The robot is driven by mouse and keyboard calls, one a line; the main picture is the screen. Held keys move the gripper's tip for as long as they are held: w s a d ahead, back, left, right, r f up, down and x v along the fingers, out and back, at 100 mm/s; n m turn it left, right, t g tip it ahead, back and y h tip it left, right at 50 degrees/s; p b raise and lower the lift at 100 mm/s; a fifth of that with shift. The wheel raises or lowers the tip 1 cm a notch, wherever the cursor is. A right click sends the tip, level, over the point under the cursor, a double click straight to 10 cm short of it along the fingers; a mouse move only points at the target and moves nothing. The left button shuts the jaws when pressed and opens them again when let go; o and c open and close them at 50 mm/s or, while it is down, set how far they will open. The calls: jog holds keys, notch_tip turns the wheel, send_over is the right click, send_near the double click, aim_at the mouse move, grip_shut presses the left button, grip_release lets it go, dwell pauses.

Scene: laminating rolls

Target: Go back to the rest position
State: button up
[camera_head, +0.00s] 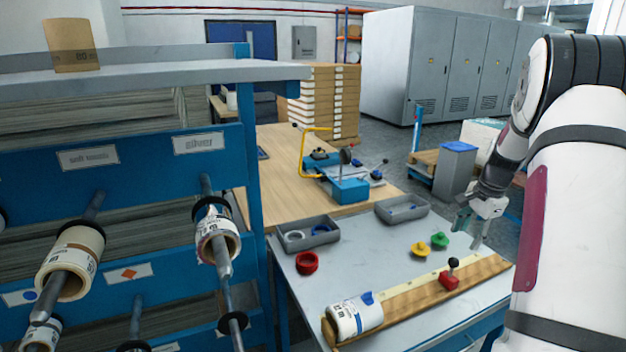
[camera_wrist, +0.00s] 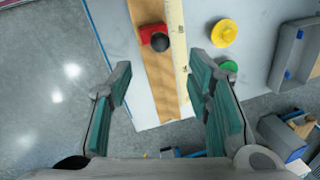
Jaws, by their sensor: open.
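My gripper (camera_head: 474,226) hangs open and empty above the right end of the grey work table (camera_head: 360,262). In the wrist view its two teal-padded fingers (camera_wrist: 165,100) stand wide apart with nothing between them, over the wooden board's end and the floor. A red block with a black knob (camera_head: 449,279) sits on the wooden board (camera_head: 415,297); it also shows in the wrist view (camera_wrist: 154,38). A white labelled roll (camera_head: 354,316) lies at the board's left end.
A yellow piece (camera_head: 420,249), a green piece (camera_head: 439,240), a red ring (camera_head: 307,263) and two grey bins (camera_head: 307,235) (camera_head: 402,210) are on the table. A blue rack (camera_head: 130,190) with rolls on rods stands at left. Floor shows beyond the table's right edge.

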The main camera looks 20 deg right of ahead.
jog(key=a+r+n, duration=0.3)
jog(key=a+r, duration=0.3)
jog(key=a, duration=0.3)
jog(key=a+r+n, duration=0.4)
jog(key=a+r, duration=0.3)
jog(key=a, duration=0.3)
jog(key=s+a+r+n+t, duration=0.1)
jog(key=s+a+r+n, duration=0.2)
jog(key=a, duration=0.4)
jog(key=s+a+r+n, duration=0.2)
jog(key=s+a, duration=0.2)
jog(key=a, duration=0.3)
jog(key=s+a+f+n, duration=0.1)
jog(key=s+a+n, duration=0.3)
jog(key=s, duration=0.3)
jog(key=s+a+f+n+t, duration=0.1)
jog(key=s+a+n, duration=0.2)
jog(key=s+a, duration=0.3)
jog(key=shift+s+f+n, duration=0.25)
jog(key=shift+s+n, duration=0.15)
jog(key=shift+s, duration=0.25)
jog(key=shift+d, duration=0.15)
